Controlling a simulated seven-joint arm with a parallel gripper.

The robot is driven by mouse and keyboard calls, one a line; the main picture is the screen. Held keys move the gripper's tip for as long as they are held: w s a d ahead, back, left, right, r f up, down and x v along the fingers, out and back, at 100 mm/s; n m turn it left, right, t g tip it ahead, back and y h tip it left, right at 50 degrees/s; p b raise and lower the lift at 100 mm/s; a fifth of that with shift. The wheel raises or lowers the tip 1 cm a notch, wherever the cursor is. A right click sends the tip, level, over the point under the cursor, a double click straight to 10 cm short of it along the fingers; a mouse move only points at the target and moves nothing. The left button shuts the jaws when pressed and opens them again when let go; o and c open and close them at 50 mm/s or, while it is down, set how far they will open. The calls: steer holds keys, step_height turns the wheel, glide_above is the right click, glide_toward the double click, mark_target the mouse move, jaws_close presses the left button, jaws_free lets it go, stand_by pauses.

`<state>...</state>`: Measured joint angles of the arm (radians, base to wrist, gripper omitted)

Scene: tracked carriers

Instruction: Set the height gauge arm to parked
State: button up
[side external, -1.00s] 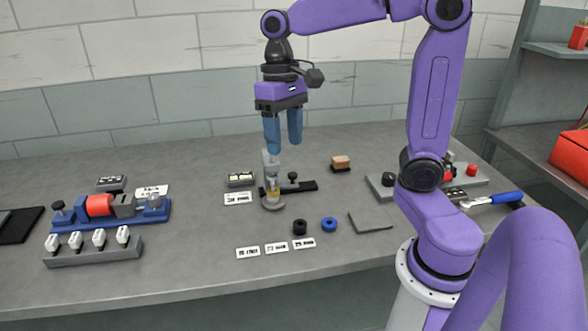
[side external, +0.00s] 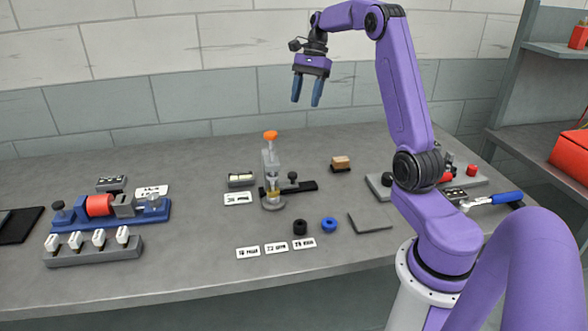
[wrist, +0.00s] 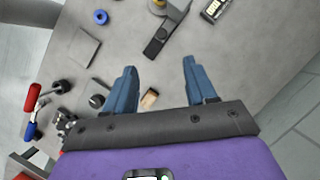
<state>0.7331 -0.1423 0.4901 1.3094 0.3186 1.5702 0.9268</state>
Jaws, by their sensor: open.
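The height gauge (side external: 270,172) stands upright near the middle of the bench, a grey post with an orange knob (side external: 270,135) on top and a yellowish part low down near its round base. A dark flat bar with a black knob (side external: 292,177) extends to its right. In the wrist view the gauge (wrist: 157,6) is cut off at the top edge, with the dark bar (wrist: 168,27) below it. My gripper (side external: 307,104) is open and empty, high above the bench, behind and right of the gauge. Its blue fingers (wrist: 160,78) are apart in the wrist view.
A tan-topped block (side external: 341,163) sits right of the gauge. Black (side external: 300,227) and blue (side external: 329,224) rings and a grey plate (side external: 370,220) lie in front. A blue fixture (side external: 110,212) stands left. White label cards (side external: 276,248) lie near the front edge.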

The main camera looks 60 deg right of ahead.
glide_toward(293, 173)
steer(key=x, duration=0.8)
steer(key=shift+a+f, duration=0.15)
steer(key=shift+f, duration=0.1)
jaws_close()
